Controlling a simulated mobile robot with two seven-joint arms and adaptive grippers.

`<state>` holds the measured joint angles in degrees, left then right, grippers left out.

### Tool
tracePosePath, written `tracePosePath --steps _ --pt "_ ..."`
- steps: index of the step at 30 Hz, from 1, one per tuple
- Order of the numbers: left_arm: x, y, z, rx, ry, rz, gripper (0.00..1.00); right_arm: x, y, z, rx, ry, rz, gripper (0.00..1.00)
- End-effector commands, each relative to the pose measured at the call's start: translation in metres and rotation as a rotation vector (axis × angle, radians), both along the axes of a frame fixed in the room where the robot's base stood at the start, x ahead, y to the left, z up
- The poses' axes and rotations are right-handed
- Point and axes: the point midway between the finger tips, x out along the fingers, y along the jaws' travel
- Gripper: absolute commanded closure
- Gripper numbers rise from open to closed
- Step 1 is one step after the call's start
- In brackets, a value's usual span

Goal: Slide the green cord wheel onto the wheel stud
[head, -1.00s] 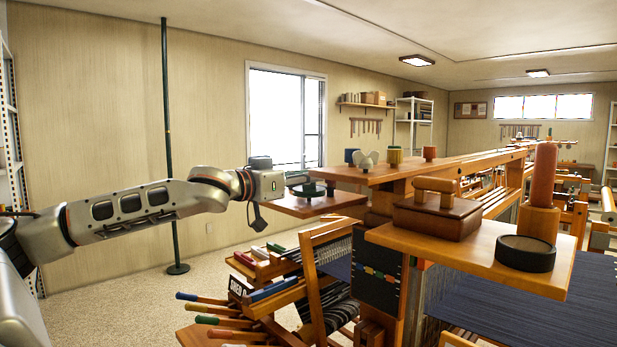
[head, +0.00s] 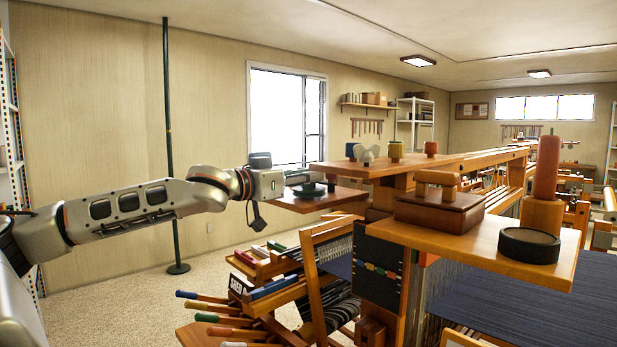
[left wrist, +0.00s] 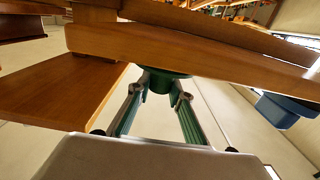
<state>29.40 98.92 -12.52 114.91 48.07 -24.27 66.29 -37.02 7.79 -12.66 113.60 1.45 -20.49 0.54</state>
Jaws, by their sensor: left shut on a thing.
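The green cord wheel (head: 310,189) is at the small wooden shelf (head: 325,200), left of the loom's top. My left gripper (head: 300,179) reaches it from the left and is shut on it. In the left wrist view the fingers (left wrist: 158,93) close around the wheel's green body (left wrist: 165,80), just in front of a wooden board's edge that hides part of it. A small upright peg (head: 331,182) stands right of the wheel; I cannot tell for certain that it is the wheel stud. Whether the wheel touches the shelf is unclear. My right gripper is not in view.
A higher board (head: 390,170) behind bears several spools and a white winged knob (head: 367,156). A wooden box (head: 440,211), a dark round dish (head: 529,245) and a red-topped post (head: 547,170) stand on the near board. Coloured handles (head: 215,318) stick out below.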

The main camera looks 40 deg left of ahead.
Motion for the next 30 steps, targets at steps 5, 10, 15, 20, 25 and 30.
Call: tracePosePath --steps 5,10,15,20,25,30 --pt "0.0004 0.0 -0.0047 0.0 0.001 0.0 1.0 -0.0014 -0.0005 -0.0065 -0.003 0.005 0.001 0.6" --pt "0.0007 0.0 -0.008 0.0 0.002 0.0 1.0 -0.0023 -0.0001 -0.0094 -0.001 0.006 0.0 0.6" --pt "0.0007 0.0 -0.0099 -0.001 0.002 0.0 1.0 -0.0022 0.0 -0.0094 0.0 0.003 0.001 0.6" --pt "0.0007 -0.0001 -0.0101 -0.001 0.003 0.0 1.0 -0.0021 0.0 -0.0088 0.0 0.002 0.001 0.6" --pt "0.0008 -0.0002 -0.0108 -0.001 0.004 0.0 1.0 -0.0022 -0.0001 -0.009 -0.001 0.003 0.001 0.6" --pt "0.001 -0.0002 -0.0116 -0.002 0.005 0.0 0.67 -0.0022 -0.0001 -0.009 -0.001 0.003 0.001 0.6"
